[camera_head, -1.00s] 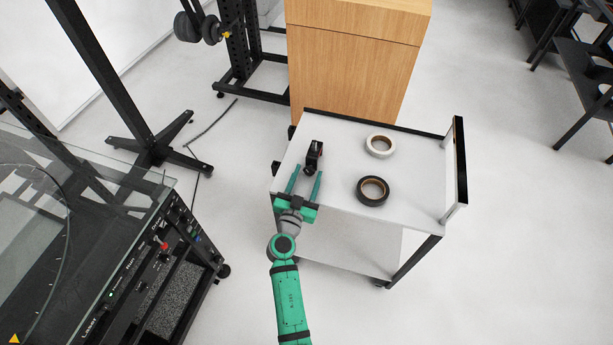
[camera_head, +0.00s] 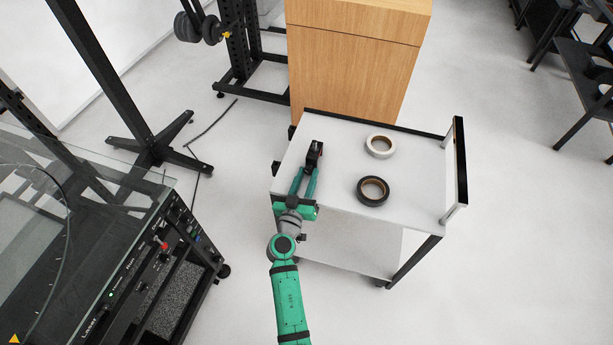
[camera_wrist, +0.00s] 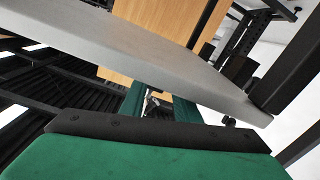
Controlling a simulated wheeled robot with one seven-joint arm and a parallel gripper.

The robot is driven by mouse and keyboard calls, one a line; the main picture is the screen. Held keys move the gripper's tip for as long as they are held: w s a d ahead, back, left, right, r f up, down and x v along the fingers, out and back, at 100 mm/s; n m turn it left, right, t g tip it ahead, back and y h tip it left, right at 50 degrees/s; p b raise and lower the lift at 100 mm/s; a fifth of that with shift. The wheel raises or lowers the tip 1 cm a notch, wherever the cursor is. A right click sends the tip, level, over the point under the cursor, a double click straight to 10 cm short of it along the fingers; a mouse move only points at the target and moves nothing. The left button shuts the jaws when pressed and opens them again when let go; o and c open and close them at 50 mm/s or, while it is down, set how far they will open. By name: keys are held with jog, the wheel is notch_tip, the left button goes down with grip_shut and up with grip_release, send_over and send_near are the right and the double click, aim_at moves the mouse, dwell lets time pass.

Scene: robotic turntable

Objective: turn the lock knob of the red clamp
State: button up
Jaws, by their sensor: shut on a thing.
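The clamp (camera_head: 315,149) stands at the left side of the cart top. It looks mostly black in the head view, with only a trace of red. My gripper (camera_head: 310,171) reaches it from the near side. Its green fingers are closed in on the small dark knob at the clamp's near end, which they largely hide. In the wrist view my gripper (camera_wrist: 160,103) shows its two fingers with a small piece of the clamp (camera_wrist: 153,99) between them. The knob's turn angle cannot be made out.
A white tape roll (camera_head: 380,145) and a black tape roll (camera_head: 373,190) lie right of the clamp on the cart (camera_head: 415,205). A wooden cabinet (camera_head: 350,70) stands behind. A glass-topped black machine (camera_head: 90,230) is at the left, with clear floor between.

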dwell(0.3)
jog(key=o, duration=1.1)
jog(key=shift+c, duration=0.2)
jog(key=v, duration=1)
jog(key=shift+s, duration=0.4)
jog(key=shift+a, duration=0.1)
